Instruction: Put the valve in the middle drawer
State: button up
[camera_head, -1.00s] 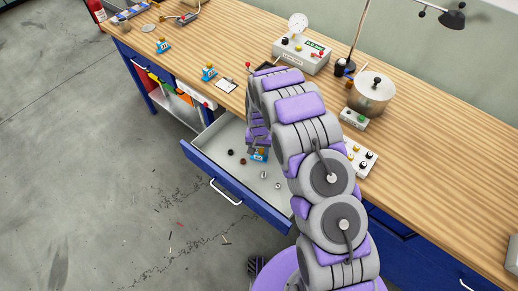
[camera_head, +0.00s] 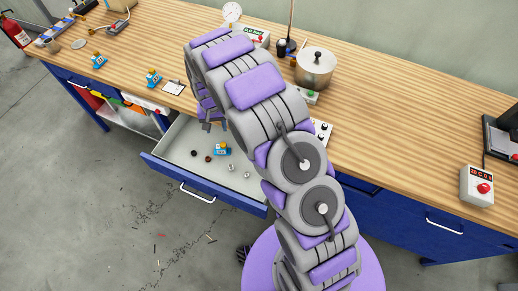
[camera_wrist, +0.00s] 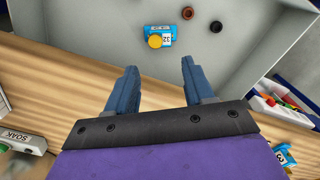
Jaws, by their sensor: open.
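A small blue valve (camera_head: 222,149) with a yellow-orange knob lies on the floor of the open drawer (camera_head: 178,172). In the wrist view the valve (camera_wrist: 158,38) lies beyond my fingertips with its label showing, apart from both fingers. My gripper (camera_wrist: 159,68) is open with nothing between its fingers. In the head view my gripper (camera_head: 208,124) hangs over the back part of the drawer, up and left of the valve, partly hidden by my arm. Two similar blue valves stand on the bench, one near (camera_head: 153,77) and one farther left (camera_head: 98,60).
Several small dark and silver parts lie in the drawer, including a dark ring (camera_head: 194,153). The wooden bench (camera_head: 400,120) runs behind it, with a steel pot (camera_head: 315,68) and a red-button box (camera_head: 478,187). Coloured items sit on an open shelf left of the drawer.

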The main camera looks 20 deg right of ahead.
jog(key=s+d+r, duration=0.5)
jog(key=s+r, duration=0.2)
jog(key=r, duration=0.2)
jog(key=s+d+r, duration=0.5)
jog(key=s+r, duration=0.2)
jog(key=r, duration=0.2)
jog(key=s+d+r, duration=0.1)
jog(key=s+r, duration=0.1)
jog(key=s, duration=0.6)
jog(key=s+d+r+g, duration=0.1)
jog(key=s+d+r, duration=0.1)
jog(key=s, duration=0.7)
jog(key=s+d+r+n, duration=0.1)
jog(key=s+r, duration=0.3)
jog(key=s, duration=0.5)
jog(key=shift+d, duration=0.45)
jog(key=shift+w, duration=0.1)
jog(key=shift+c, duration=0.2)
